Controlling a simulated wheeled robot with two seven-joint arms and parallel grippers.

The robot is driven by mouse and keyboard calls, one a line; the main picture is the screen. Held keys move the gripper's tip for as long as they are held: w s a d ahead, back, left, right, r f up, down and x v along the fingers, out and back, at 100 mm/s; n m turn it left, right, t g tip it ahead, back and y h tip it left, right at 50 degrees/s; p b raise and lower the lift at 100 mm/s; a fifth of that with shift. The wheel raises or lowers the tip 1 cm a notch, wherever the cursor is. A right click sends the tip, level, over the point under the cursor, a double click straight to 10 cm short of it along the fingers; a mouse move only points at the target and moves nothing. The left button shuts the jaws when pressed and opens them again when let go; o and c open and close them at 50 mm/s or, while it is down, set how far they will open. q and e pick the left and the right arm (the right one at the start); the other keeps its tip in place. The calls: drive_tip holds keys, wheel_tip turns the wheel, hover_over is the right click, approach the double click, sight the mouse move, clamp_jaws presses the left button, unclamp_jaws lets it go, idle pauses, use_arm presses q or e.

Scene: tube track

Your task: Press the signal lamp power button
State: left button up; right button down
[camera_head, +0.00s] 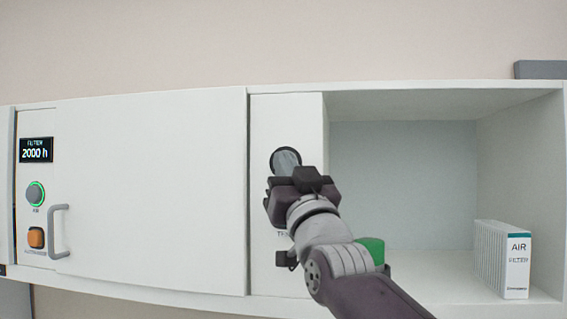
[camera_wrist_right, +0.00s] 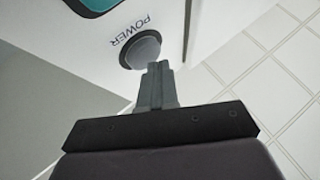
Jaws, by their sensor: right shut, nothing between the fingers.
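In the right wrist view, a round dark grey button (camera_wrist_right: 140,50) sits on a white panel beside the word POWER. My right gripper (camera_wrist_right: 156,68) is shut and empty, with its fingertips at the button's lower right edge. I cannot tell whether they touch it. In the head view my right gripper (camera_head: 290,182) is in front of the narrow white panel (camera_head: 262,130) at the cabinet's middle, just below a round grey disc with a dark rim (camera_head: 286,160). The gripper and arm hide part of this panel, and the POWER label does not show there. My left gripper is not in view.
The white cabinet has a sliding door (camera_head: 150,190) with a grey handle (camera_head: 57,232). At left are a display (camera_head: 36,149), a green-ringed button (camera_head: 35,194) and an orange switch (camera_head: 36,238). White filter boxes (camera_head: 516,265) stand in the open right bay, near a green object (camera_head: 373,248).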

drive_tip(key=shift+w+d, duration=0.1)
drive_tip(key=shift+w, duration=0.25)
idle(0.3)
drive_tip(key=shift+s+a+b, duration=0.2)
drive_tip(key=shift+s+b, duration=0.4)
drive_tip(key=shift+s, duration=0.4)
drive_tip(key=s, duration=0.3)
drive_tip(key=s+a, duration=0.1)
drive_tip(key=s, duration=0.1)
drive_tip(key=shift+s+a+b, duration=0.1)
drive_tip(key=shift+s+b, duration=0.3)
drive_tip(key=shift+w, duration=0.1)
